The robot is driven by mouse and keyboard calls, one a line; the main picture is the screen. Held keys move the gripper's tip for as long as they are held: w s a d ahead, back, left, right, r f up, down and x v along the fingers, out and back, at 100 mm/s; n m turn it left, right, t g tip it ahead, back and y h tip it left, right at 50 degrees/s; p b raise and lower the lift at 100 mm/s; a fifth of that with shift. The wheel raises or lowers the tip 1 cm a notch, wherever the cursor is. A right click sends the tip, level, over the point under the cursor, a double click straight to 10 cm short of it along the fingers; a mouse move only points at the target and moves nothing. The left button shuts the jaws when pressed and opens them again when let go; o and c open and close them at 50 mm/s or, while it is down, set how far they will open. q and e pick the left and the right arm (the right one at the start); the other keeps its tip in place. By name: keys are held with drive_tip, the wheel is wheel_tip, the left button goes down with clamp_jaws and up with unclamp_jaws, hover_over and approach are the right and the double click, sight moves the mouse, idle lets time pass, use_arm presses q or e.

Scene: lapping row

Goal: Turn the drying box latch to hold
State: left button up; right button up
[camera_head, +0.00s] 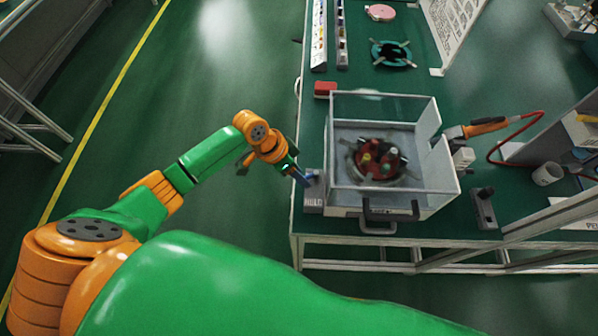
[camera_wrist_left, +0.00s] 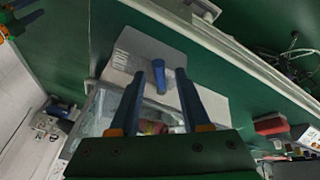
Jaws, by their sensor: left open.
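The drying box (camera_head: 437,180) is a clear-walled case on the green bench, with a dark handle (camera_head: 390,212) on its front. A grey latch block (camera_head: 313,200) sits at its left side; in the left wrist view the grey plate (camera_wrist_left: 135,48) carries small lettering and a short blue lever (camera_wrist_left: 159,76). My left gripper (camera_head: 302,179) is at the latch block. In the left wrist view its two blue fingers (camera_wrist_left: 160,80) are open, and the lever shows between their tips. Contact cannot be told. My right gripper is out of view.
Inside the box is a round fixture (camera_head: 375,160) with red parts. A red block (camera_head: 325,88) lies behind the box. An orange-handled tool (camera_head: 485,127) with a red hose is at its right. Floor left of the bench is clear.

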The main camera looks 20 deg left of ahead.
use_arm(q)
clamp_jaws()
drive_tip(key=shift+r, duration=0.1)
